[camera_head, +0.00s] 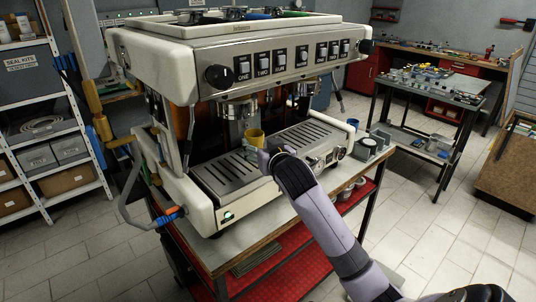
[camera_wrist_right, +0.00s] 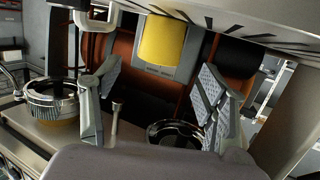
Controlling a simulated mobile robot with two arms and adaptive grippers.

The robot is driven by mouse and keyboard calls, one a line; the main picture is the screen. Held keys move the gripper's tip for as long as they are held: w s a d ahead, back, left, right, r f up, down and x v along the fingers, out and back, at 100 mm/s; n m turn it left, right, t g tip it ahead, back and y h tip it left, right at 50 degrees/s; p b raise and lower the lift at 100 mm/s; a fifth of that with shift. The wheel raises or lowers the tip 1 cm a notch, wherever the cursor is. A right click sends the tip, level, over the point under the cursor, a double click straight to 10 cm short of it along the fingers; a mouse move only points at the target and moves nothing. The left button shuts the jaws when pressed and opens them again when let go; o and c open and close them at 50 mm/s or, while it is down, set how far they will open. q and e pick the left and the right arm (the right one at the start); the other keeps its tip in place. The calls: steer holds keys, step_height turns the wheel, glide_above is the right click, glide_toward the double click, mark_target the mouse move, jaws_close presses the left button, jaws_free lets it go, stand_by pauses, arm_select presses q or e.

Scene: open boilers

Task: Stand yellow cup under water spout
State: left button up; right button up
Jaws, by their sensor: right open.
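The yellow cup (camera_head: 256,136) stands on the slotted drip tray (camera_head: 232,176) of the espresso machine, close to the left group head and spout (camera_head: 240,110). My right gripper (camera_head: 255,150) is at the cup's near side in the head view, and the cup hides part of the machine behind it. In the right wrist view, which looks inverted, my right gripper (camera_wrist_right: 158,95) has its fingers spread wide. The yellow cup (camera_wrist_right: 162,42) appears beyond the fingertips, with no finger closed on it. My left gripper is out of view.
The machine's buttoned front panel (camera_head: 270,65) overhangs the tray. A second group head (camera_head: 302,92) hangs to the right. Small containers (camera_head: 372,143) stand on the cart at the right. A steel table (camera_head: 430,95) with several parts is farther back.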

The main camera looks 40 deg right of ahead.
steer(key=v, duration=0.5)
steer(key=shift+r+b, duration=0.1)
steer(key=shift+b, duration=0.25)
